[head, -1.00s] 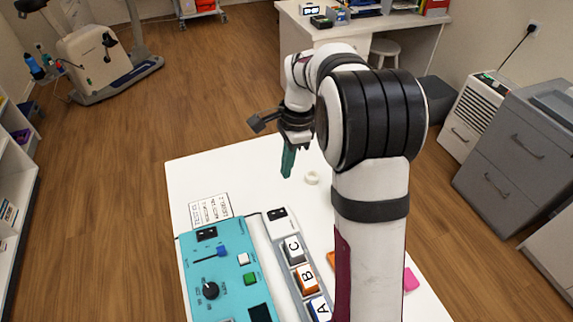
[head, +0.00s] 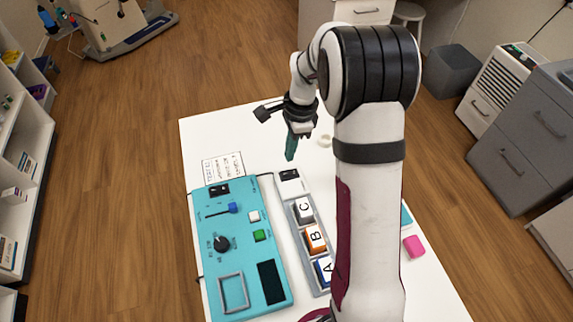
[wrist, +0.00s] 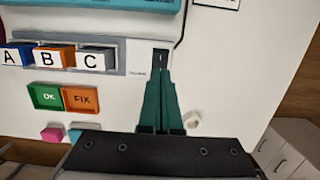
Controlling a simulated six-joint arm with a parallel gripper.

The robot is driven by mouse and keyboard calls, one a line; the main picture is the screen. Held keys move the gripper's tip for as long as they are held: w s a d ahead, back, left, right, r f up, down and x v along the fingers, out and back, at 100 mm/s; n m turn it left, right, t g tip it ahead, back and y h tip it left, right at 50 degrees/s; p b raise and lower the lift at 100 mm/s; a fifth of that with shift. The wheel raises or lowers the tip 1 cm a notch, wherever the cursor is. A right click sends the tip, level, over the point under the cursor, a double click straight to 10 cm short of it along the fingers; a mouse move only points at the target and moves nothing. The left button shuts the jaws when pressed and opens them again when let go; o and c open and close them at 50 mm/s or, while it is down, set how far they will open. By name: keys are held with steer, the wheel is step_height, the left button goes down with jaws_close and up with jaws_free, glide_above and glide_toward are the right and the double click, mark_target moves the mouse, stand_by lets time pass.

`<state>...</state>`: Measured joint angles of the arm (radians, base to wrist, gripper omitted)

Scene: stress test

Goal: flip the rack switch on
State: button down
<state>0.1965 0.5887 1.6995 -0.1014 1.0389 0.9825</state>
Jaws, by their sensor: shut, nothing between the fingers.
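The rack (head: 303,238) is a grey strip on the white table, holding lettered blocks A, B and C. At its far end is a white panel with a small black rocker switch (head: 289,174), which also shows in the wrist view (wrist: 160,58). I cannot tell which way the rocker is tipped. My gripper (head: 291,157) has teal fingers, shut and empty, pointing down near the switch. In the wrist view my fingertips (wrist: 159,77) appear just below the switch and overlap its lower edge; I cannot tell whether they touch it.
A teal control panel (head: 265,214) with a slider, knob and buttons lies left of the rack. A printed card (head: 223,167) lies beyond it.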

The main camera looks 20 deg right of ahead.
mark_target(285, 174)
steer(key=f, duration=0.4)
steer(key=a+f, duration=0.1)
steer(key=f, duration=0.1)
steer(key=shift+f, duration=0.3)
steer(key=shift+f, duration=0.2)
steer(key=shift+d+r, duration=0.2)
steer(key=shift+d, duration=0.55)
step_height(285, 174, up, 14)
steer(key=d, duration=0.2)
stand_by(0.3)
